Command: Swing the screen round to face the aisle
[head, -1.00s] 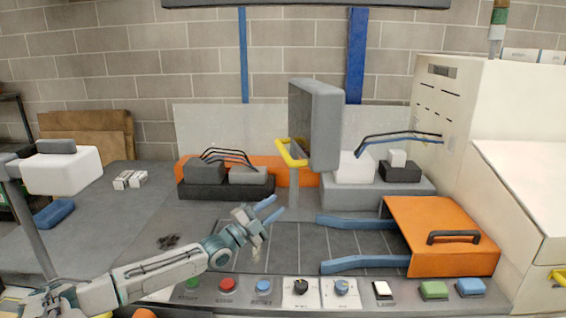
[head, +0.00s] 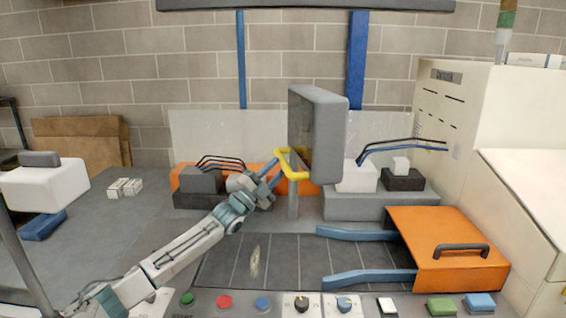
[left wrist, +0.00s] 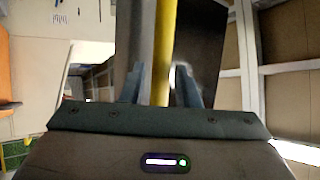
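The screen (head: 333,135) is a grey slab on a grey post (head: 293,205) behind the conveyor bed. Its dark face is turned to the left and seen at a slant. A yellow handle (head: 283,163) sticks out from its lower left side. My left gripper (head: 272,170) is at the handle, its blue fingers apart. In the left wrist view the yellow handle bar (left wrist: 163,60) runs between the two fingertips (left wrist: 160,82), with a gap visible on both sides. The screen's dark panel (left wrist: 205,45) shows behind it. My right gripper is not in view.
An orange cover (head: 440,230) with a black handle and blue rails stands to the right. Grey blocks with cables (head: 200,180) lie left of the post. A white block (head: 357,177) is close right of the screen. Buttons and knobs (head: 263,304) line the front.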

